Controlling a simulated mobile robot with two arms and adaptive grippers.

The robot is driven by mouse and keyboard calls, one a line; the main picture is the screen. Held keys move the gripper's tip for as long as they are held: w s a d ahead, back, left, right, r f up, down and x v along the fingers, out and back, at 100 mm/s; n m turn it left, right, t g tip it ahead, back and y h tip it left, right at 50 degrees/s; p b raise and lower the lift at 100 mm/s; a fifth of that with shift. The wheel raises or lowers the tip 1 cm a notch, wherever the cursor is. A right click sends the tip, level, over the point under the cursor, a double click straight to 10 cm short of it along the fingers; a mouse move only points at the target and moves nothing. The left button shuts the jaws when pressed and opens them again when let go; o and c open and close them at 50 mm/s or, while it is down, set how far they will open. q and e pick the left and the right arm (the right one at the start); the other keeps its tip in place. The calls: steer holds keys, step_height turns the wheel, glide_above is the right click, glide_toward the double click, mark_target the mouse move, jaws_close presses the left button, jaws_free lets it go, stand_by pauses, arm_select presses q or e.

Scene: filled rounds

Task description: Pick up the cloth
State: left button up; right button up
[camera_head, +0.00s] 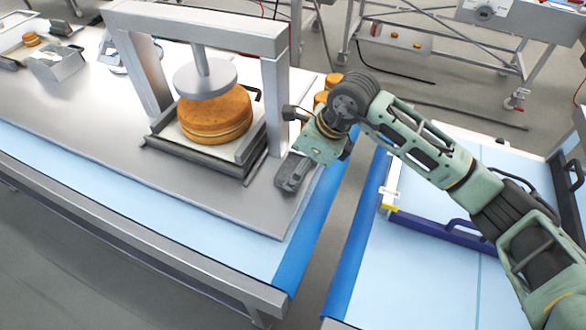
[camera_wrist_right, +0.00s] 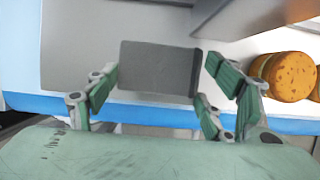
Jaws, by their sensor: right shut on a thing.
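A dark grey, block-shaped piece, which I take to be the folded cloth (camera_head: 291,175), is at the right end of the metal work surface, beside the press. It also shows in the right wrist view (camera_wrist_right: 157,68) as a grey rectangle between the fingers. My right gripper (camera_wrist_right: 162,88) is shut on it, with green-padded fingers at its left and right sides. In the head view the right arm comes in from the right and its hand is over the cloth, hiding part of it. I cannot tell whether the cloth touches the surface. My left gripper is not in view.
A press frame (camera_head: 205,25) stands over a round cake (camera_head: 214,115) on a tray (camera_head: 190,152), left of the cloth. More cakes (camera_wrist_right: 291,76) sit close behind the right hand. A gap separates this table from the blue-edged table (camera_head: 400,275) at right.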

mark_target(291, 165)
steer(key=shift+c, duration=0.2)
steer(key=shift+w+r+b, duration=0.1)
steer(key=shift+r+b, duration=0.3)
steer(key=shift+r, duration=0.15)
step_height(291, 165, up, 3)
steer(key=shift+f+b, duration=0.2)
steer(key=shift+b, duration=0.55)
steer(key=w+d+r+b, duration=0.3)
steer(key=w+d+r, duration=0.4)
steer(key=w, duration=0.2)
steer(key=shift+w+r+b, duration=0.15)
steer(key=shift+r+b, duration=0.05)
steer(key=shift+b, duration=0.1)
steer(key=o, duration=0.6)
steer(key=shift+a, duration=0.1)
steer(key=c, duration=0.4)
steer(key=shift+f, duration=0.1)
steer(key=shift+c, duration=0.2)
